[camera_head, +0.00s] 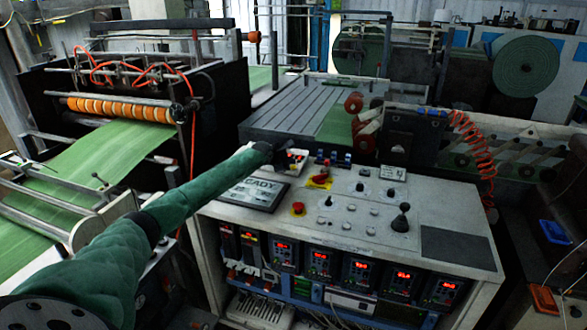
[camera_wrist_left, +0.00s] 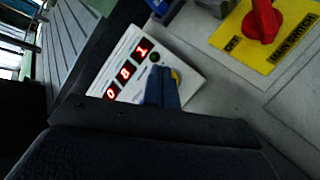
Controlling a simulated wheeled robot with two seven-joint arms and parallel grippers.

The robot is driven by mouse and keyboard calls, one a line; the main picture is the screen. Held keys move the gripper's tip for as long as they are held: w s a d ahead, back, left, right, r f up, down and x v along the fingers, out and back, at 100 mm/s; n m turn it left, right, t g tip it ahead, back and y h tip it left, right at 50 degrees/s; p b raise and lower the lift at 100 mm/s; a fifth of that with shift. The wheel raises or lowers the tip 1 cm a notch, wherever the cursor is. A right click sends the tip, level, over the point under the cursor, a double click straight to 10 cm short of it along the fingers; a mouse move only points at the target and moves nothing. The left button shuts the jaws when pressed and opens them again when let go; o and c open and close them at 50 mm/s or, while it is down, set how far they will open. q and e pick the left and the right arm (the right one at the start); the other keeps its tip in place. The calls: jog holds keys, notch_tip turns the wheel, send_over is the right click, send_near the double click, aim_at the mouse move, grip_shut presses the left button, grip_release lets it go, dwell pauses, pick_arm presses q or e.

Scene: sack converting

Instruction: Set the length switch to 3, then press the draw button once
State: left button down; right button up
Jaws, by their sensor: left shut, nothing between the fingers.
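My left gripper (camera_head: 284,164) is at the back left of the control desk, beside a small white box (camera_head: 298,155) with red digits. In the left wrist view its blue fingers (camera_wrist_left: 164,88) are shut with nothing between them, in front of the white box (camera_wrist_left: 126,62). The digits look like 0, 8, 1. A dark green round part (camera_wrist_left: 155,57) is beside them, and a yellow button (camera_wrist_left: 176,76) is partly hidden behind the fingers; contact cannot be told. Black knobs (camera_head: 361,187) stand on the desk. I cannot tell which is the length switch.
A red switch (camera_head: 320,178) on a yellow plate, a red stop button (camera_head: 298,208), a black lever (camera_head: 401,218) and a dark screen (camera_head: 255,192) reading READY occupy the desk top (camera_head: 440,208). Green sheet (camera_head: 110,160) runs through the machine at left.

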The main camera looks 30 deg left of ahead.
pick_arm(q)
jog(key=shift+f, duration=0.25)
